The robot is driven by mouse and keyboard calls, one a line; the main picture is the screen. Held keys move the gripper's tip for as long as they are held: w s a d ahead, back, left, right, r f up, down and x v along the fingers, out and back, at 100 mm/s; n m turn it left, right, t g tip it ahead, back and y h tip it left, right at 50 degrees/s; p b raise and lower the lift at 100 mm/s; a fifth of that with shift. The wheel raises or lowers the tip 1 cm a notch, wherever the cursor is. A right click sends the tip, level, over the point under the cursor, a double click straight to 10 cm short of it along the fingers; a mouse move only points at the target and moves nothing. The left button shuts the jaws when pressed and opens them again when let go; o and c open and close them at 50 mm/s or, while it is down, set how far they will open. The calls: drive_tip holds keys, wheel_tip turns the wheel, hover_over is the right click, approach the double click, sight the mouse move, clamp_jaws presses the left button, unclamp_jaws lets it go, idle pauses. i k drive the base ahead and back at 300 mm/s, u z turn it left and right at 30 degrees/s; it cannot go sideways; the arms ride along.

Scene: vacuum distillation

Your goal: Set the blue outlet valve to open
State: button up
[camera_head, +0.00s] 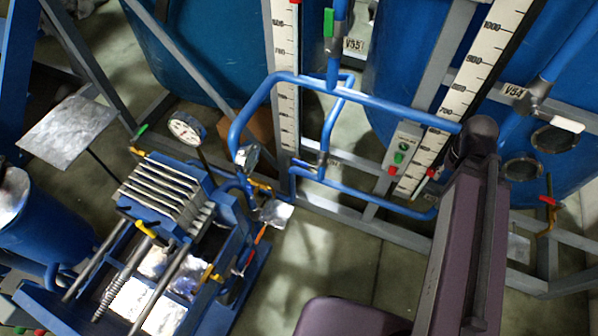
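Blue pipes (385,103) run across the middle, in front of blue tanks (415,40). Several valves show, but I cannot tell which is the blue outlet valve; no clearly blue handle shows. A green-handled valve (328,22) is beside the V55 label at the top. A white-handled valve (568,125) is near the V54 label at the right. A red-handled valve (548,199) with a yellowish body is at the lower right. My purple arm rises at the right and ends in a dark joint over the pipe end. My gripper's fingers do not show.
A filter press (165,195) with a dial gauge (186,128) stands at the left. A panel with green and red buttons (400,157) is between the level scales. Grey frame bars (340,210) cross below the tanks. Bare floor (335,265) shows in the lower middle.

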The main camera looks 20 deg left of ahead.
sight(293, 161)
drive_tip(key=k, duration=1.15)
drive_tip(key=u, duration=0.55)
drive_tip(key=i, duration=1.45)
drive_tip(key=u, duration=0.45)
